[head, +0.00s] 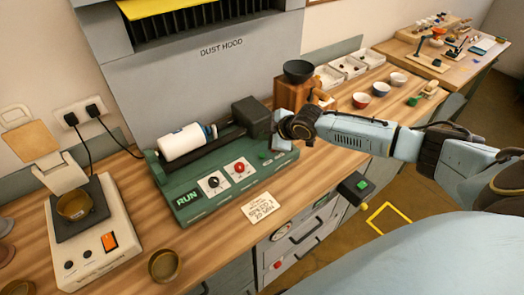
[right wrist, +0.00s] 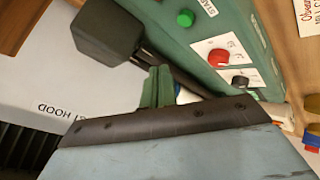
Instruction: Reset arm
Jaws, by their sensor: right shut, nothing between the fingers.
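My right arm comes in from the right in the head view, and its gripper (head: 281,144) is over the right end of the green roller machine (head: 236,190), beside the dark motor block (head: 252,116). The gripper is shut and empty. Whether it touches the machine cannot be told. In the right wrist view the motor block (right wrist: 108,32), a green button (right wrist: 186,18) and a red knob (right wrist: 217,57) lie beyond the dark edge of my wrist. A white jar (head: 182,143) lies on the machine's rollers. My left gripper is not in view.
A dark bowl on a stand (head: 298,71) is just behind my right gripper. Small bowls (head: 380,89) and white trays (head: 347,66) stand farther right. A beige device (head: 95,235) and a brown bowl (head: 164,265) are at left. A note card (head: 263,207) lies at the front.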

